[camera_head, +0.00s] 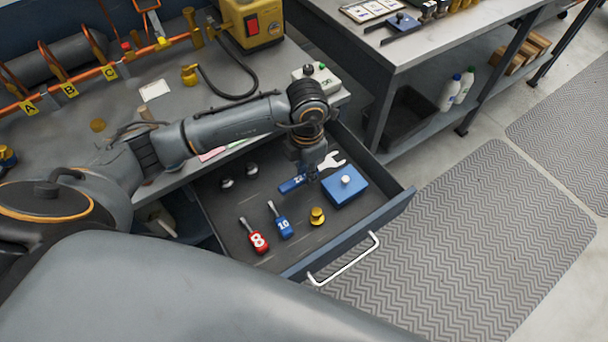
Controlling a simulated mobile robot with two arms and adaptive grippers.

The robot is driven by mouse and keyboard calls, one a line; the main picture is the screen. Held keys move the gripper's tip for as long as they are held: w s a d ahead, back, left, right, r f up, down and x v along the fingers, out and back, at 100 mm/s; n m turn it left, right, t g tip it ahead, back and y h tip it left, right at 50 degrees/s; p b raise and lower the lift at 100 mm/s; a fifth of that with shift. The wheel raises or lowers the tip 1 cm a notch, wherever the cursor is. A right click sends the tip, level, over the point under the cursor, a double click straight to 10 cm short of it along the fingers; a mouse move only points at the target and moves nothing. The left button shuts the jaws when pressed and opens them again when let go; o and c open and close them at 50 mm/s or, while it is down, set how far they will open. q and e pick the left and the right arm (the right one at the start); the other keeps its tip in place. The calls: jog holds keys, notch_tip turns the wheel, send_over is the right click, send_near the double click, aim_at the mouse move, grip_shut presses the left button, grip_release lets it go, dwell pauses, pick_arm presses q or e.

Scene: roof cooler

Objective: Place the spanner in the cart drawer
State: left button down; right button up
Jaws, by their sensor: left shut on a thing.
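The spanner (330,162) has a silver open-ended head and a blue handle. My left gripper (311,173) is shut on it, inside the outline of the open cart drawer (300,228). The spanner lies across the drawer's upper middle, beside a blue box with a pale knob (345,186). I cannot tell whether the spanner touches the drawer floor or hangs just above it. The drawer is pulled out, with its silver handle (344,259) at the front. My right gripper is not in view.
The bench (160,110) lies behind. A grey floor mat (470,240) is right of the drawer.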

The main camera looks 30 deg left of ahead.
pick_arm(q)
notch_tip(320, 180, down, 4)
jog(key=shift+r, duration=0.1)
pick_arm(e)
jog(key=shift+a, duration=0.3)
pick_arm(q)
jog(key=shift+f, duration=0.2)
jog(key=c, duration=1.2)
grip_release()
jog(key=shift+o, duration=0.2)
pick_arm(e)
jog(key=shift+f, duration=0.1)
pick_arm(q)
jog(key=shift+r, duration=0.1)
